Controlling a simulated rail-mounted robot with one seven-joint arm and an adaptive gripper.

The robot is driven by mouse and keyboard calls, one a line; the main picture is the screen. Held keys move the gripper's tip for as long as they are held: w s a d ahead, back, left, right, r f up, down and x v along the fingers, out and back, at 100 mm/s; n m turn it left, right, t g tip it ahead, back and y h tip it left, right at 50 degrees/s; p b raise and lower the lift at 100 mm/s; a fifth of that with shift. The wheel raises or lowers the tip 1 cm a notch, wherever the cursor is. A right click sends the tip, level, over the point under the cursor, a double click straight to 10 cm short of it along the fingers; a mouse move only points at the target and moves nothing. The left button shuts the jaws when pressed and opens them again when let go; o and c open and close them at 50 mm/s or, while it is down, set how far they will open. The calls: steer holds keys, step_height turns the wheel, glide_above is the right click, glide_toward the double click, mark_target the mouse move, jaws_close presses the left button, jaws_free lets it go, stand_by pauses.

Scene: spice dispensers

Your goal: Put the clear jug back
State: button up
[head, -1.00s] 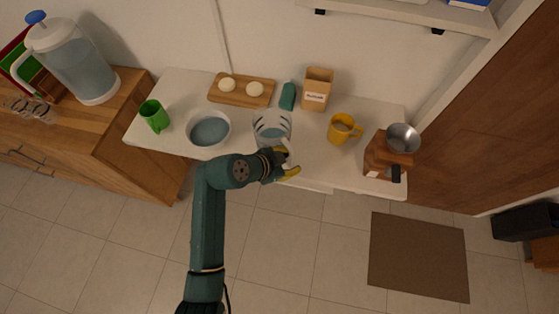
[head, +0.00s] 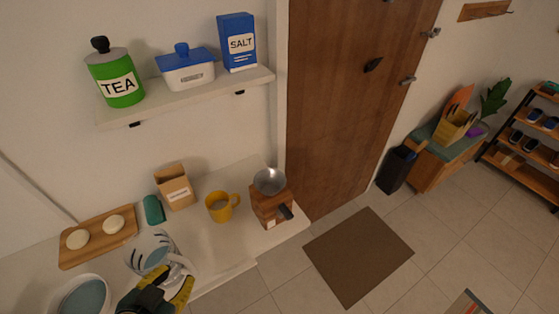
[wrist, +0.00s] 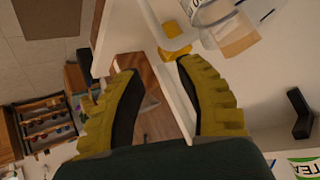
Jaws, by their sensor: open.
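The clear jug (head: 150,254) stands upright on the white counter in the head view, with dark marks on its wall and its handle toward the front right. Some bluish content shows inside, though I cannot tell whether it is liquid. My gripper (head: 182,290) is just in front of the jug, near its handle; contact is unclear in this view. In the wrist view my gripper (wrist: 160,70) has its two yellow ribbed fingers spread, with nothing held between them.
A bowl (head: 82,298), board with two pale round items (head: 97,238), green item (head: 153,210), carton (head: 175,187), yellow mug (head: 221,206) and grinder (head: 270,202) share the counter. A shelf (head: 185,95) above holds a tea canister (head: 117,80), blue-lidded box (head: 186,70) and salt box (head: 238,43).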

steer(key=w+d+r+t+y, duration=0.1)
steer(key=w+d+r+t, duration=0.3)
steer(key=w+d+r, duration=0.55)
steer(key=s+d+r+n+t+p, duration=0.1)
steer(key=s+d+r+t+p, duration=0.1)
steer(key=d+r, duration=0.4)
steer(key=s+d+r+n+t+h+p, duration=0.1)
steer(key=d+r, duration=0.6)
steer(key=r, duration=0.7)
steer(key=s+d+r+n+t+h+p, duration=0.1)
steer(key=s+d+r+t+p, duration=0.2)
steer(key=r, duration=0.7)
steer(key=d+t, duration=0.2)
steer(key=d, duration=0.2)
steer(key=shift+s, duration=0.15)
